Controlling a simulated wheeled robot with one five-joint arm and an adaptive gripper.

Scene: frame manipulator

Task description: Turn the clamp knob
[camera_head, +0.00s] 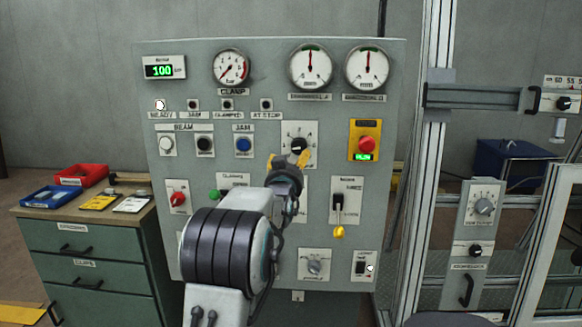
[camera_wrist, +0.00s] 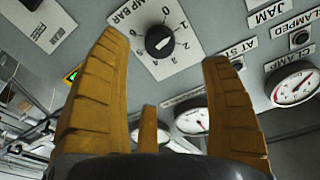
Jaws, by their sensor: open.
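The clamp knob (camera_head: 299,143) is a black round knob with a white pointer mark. It sits on a white scale plate (camera_head: 308,130) in the middle of the grey control panel. In the wrist view the knob (camera_wrist: 159,40) shows between my two yellow fingertips, beside the lettering "CLAMP BAR" and a numbered scale. Its pointer mark is toward the scale's low-number side. My gripper (camera_head: 290,160) is open and empty, in front of the panel just below the knob in the head view. I cannot tell the gap between fingertips and panel.
The grey panel (camera_head: 270,55) carries gauges, buttons and switches around the knob. A yellow plate with a red button (camera_head: 367,142) is to the right, and a blue button (camera_head: 243,144) to the left. A metal frame post (camera_head: 432,150) stands right; green drawers (camera_head: 90,245) stand left.

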